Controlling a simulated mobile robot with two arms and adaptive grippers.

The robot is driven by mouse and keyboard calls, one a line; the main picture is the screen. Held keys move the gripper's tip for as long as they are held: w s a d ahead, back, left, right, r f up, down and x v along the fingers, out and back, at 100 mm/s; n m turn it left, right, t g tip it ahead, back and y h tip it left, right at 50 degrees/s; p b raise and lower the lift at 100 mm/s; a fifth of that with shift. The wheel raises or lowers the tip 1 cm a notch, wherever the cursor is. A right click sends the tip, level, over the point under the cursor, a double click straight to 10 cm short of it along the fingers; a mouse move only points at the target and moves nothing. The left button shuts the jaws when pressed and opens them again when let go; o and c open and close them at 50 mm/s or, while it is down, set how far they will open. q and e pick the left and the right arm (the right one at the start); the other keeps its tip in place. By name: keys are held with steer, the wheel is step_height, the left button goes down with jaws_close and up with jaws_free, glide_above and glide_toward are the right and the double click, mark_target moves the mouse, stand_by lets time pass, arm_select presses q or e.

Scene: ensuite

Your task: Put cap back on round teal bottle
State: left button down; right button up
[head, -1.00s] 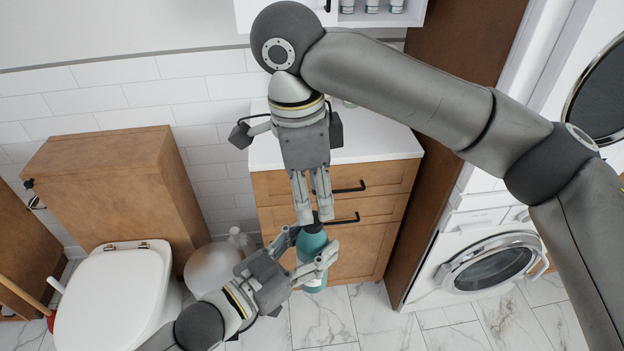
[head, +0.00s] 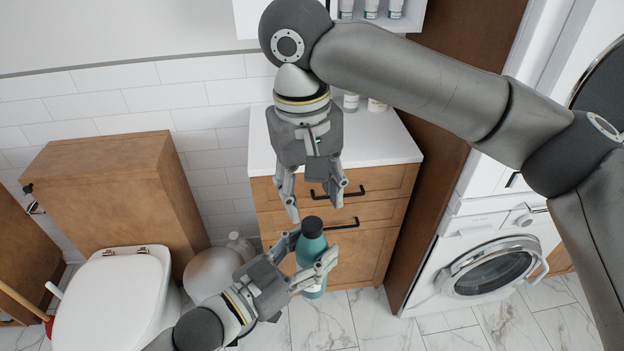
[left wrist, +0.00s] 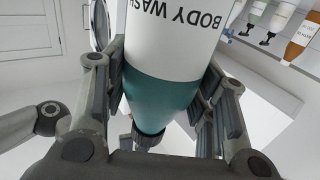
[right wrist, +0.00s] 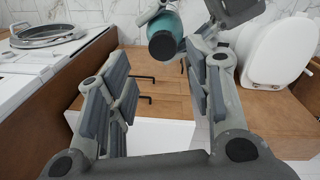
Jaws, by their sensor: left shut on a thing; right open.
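The round teal bottle (head: 311,252) is held upright in front of the wooden drawers by my left gripper (head: 305,262), whose fingers close on its sides. A dark cap (head: 312,225) sits on top of the bottle. In the left wrist view the bottle (left wrist: 165,95) shows a white label reading "BODY WASH" between the fingers. My right gripper (head: 318,205) is open and empty just above the cap. In the right wrist view the capped top (right wrist: 163,42) is beyond the open fingers (right wrist: 160,85), with nothing between them.
The drawer cabinet (head: 385,190) with a white top stands behind, with small bottles (head: 376,104) on it. A toilet (head: 105,295) is at the left and a washing machine (head: 490,265) at the right. The marble floor below is clear.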

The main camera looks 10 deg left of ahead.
mark_target(313, 223)
steer(key=n, duration=0.7)
steer(key=shift+r, duration=0.25)
steer(key=n, duration=0.7)
steer(key=shift+r, duration=0.2)
steer(key=n, duration=0.6)
steer(key=shift+r+n+y, duration=0.25)
steer(key=shift+n+y, duration=0.05)
steer(key=shift+n, duration=0.1)
steer(key=n, duration=0.3)
steer(key=shift+r, duration=0.1)
steer(key=n, duration=0.4)
steer(key=shift+r+n, duration=0.15)
steer(key=shift+n, duration=0.25)
steer(key=shift+d+f, duration=0.1)
steer(key=shift+f, duration=3.95)
